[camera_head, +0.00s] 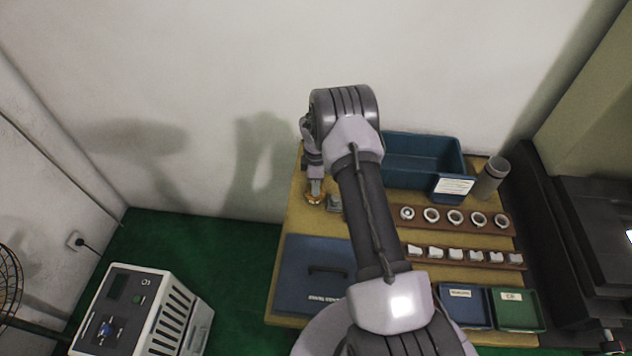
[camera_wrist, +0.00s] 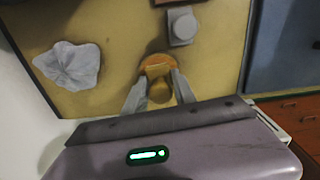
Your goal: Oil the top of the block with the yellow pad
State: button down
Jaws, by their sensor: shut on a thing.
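My gripper (camera_head: 315,190) hangs over the far left part of the table, fingers pointing down. In the wrist view my gripper (camera_wrist: 159,84) is shut on the yellow pad (camera_wrist: 156,66), a round yellow-orange piece with a knob between the fingers. The pad also shows as a small orange patch in the head view (camera_head: 314,199). The grey block (camera_wrist: 181,28), with a round top face, stands just beyond the pad in the wrist view, apart from it. In the head view the block (camera_head: 333,203) is right of my gripper, partly beside my arm. Any gap under the pad is unclear.
A crumpled pale cloth (camera_wrist: 70,65) lies left of the pad in the wrist view. A blue bin (camera_head: 420,155), a grey cup (camera_head: 491,177), racks of rings (camera_head: 455,217) and white pieces (camera_head: 465,256), a dark blue case (camera_head: 308,285) and small trays (camera_head: 515,309) crowd the table.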

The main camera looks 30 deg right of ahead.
jog(key=shift+f+b, duration=0.5)
jog(key=shift+b, duration=0.1)
dwell(2.1)
jog(key=shift+r, duration=0.1)
notch_tip(320, 180, up, 7)
jog(key=p, duration=0.4)
dwell(0.6)
